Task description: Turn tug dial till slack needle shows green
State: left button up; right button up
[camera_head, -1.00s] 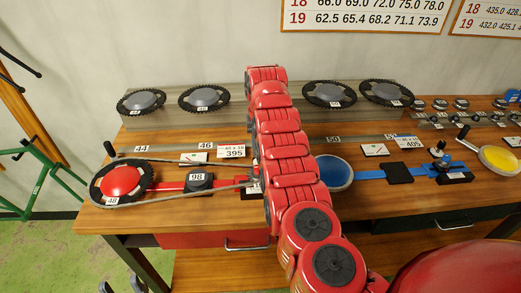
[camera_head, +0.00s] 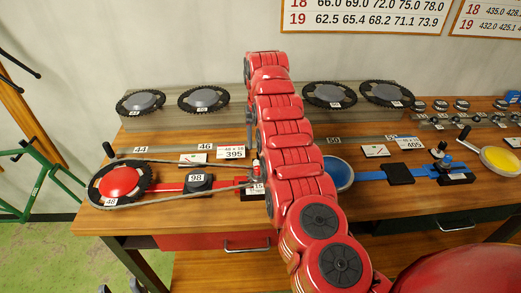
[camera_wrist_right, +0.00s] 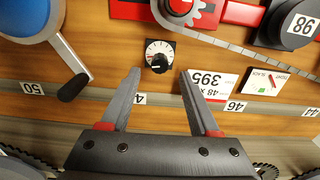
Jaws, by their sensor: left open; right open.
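A small black dial (camera_wrist_right: 159,57) with a white scale and red mark lies on the bench. In the right wrist view it sits just beyond and between the fingertips of my right gripper (camera_wrist_right: 161,73), which is open and empty. In the head view my red arm hides the dial. The slack gauge card (camera_wrist_right: 265,82) lies beside the 395 card; it also shows in the head view (camera_head: 193,158). Its needle is too small to read against the colours. My left gripper (camera_head: 120,288) shows only as grey fingertips at the bottom left edge, apart and away from the bench.
A chain (camera_head: 185,197) loops around the red-centred chainring (camera_head: 120,182) toward a small cog by the 15 label. A blue disc (camera_wrist_right: 22,18) with a crank handle lies near the right gripper. Chainrings line the back.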

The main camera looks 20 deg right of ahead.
notch_tip(320, 180, up, 3)
jog(key=shift+s+d+f, duration=0.1)
jog(key=shift+f, duration=0.1)
notch_tip(320, 180, up, 11)
jog(key=p, duration=1)
jog(key=shift+r, duration=0.2)
